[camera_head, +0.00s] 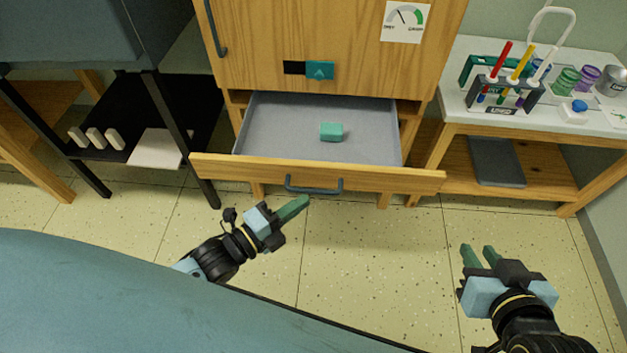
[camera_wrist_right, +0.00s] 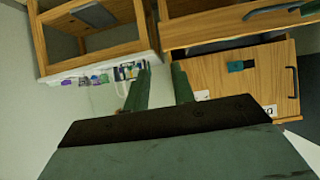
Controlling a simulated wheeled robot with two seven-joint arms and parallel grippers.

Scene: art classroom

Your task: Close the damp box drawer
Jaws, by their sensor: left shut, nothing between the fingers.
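The damp box drawer (camera_head: 215,168) is pulled out from the wooden cabinet (camera_head: 270,40), with a grey inside and a dark handle (camera_head: 314,187) on its front. A small green block (camera_head: 331,131) lies in it. My left gripper (camera_head: 300,203) is shut and empty, just in front of and below the drawer front, near the left of the handle; I cannot tell whether it touches. My right gripper (camera_head: 478,252) is open and empty, low to the right of the drawer. In the right wrist view its two green fingers (camera_wrist_right: 160,85) are apart, and the drawer front (camera_wrist_right: 235,24) shows beyond them.
A white-topped side table (camera_head: 590,120) with a rack of coloured tools (camera_head: 505,85) stands at the right. A dark shelf stand (camera_head: 190,105) holding white blocks is at the left. A blue-green surface (camera_head: 120,300) fills the lower left. Speckled floor (camera_head: 390,270) is clear between my grippers.

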